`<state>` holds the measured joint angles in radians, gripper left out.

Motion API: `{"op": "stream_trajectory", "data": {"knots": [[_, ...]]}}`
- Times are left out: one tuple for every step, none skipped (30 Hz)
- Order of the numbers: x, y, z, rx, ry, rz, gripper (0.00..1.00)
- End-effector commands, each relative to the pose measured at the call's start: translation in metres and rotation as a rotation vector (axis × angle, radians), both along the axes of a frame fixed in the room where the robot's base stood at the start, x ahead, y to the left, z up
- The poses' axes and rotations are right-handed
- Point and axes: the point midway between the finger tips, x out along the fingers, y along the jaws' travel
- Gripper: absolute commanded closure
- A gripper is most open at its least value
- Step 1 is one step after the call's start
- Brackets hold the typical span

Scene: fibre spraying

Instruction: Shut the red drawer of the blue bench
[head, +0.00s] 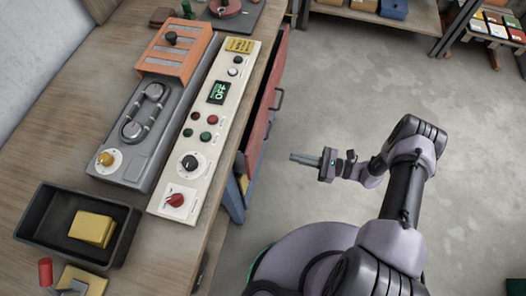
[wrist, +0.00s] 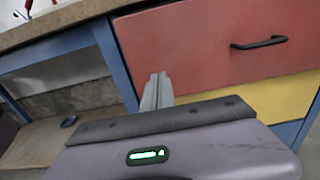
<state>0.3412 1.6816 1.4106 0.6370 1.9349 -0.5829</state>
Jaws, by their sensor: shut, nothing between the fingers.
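The blue bench (wrist: 120,65) has a wooden top and a blue frame. Its red drawer (wrist: 190,45) has a black bar handle (wrist: 259,43) and fills the upper right of the wrist view. In the head view the red drawer (head: 265,105) shows steeply along the bench's right edge, seeming to stick out past the top; how far is hard to tell. My gripper (head: 291,157) is shut and empty, out over the floor, pointing left at the bench below the handle in the picture. In the wrist view the fingers (wrist: 157,88) overlap the drawer's lower left part; no contact is clear.
A yellow drawer (wrist: 275,97) lies below the red one. The bench top carries a white control panel (head: 207,125), a grey device with an orange cover (head: 177,50) and a black tray (head: 35,215) with a yellow block. Grey floor (head: 330,90) is clear around my arm; shelves stand at the back.

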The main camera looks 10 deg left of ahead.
Motion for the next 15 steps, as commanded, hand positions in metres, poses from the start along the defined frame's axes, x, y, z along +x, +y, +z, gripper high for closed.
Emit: {"op": "stream_trajectory", "data": {"knots": [[0.0, 0.012, -0.001, 0.0, 0.002, 0.005, 1.0], [0.0, 0.019, -0.001, 0.001, 0.003, 0.004, 1.0], [0.0, 0.028, -0.001, 0.0, 0.003, 0.005, 1.0], [0.0, 0.034, -0.001, 0.0, 0.002, 0.005, 1.0], [0.001, 0.041, -0.001, 0.0, 0.002, 0.005, 1.0], [0.001, 0.05, -0.001, -0.001, 0.002, 0.005, 1.0], [0.001, 0.057, -0.001, -0.001, 0.001, 0.006, 1.0], [0.002, 0.063, -0.002, -0.001, 0.002, 0.005, 1.0], [0.002, 0.071, -0.001, -0.001, 0.002, 0.006, 1.0], [0.002, 0.077, -0.002, -0.002, 0.002, 0.005, 1.0], [0.002, 0.083, -0.002, -0.002, 0.002, 0.005, 1.0], [0.002, 0.09, -0.002, -0.002, 0.002, 0.005, 1.0], [0.002, 0.095, -0.002, -0.002, 0.002, 0.004, 1.0], [0.003, 0.099, -0.002, -0.002, 0.002, 0.003, 1.0], [0.003, 0.104, -0.001, -0.002, 0.001, 0.004, 1.0]]}}
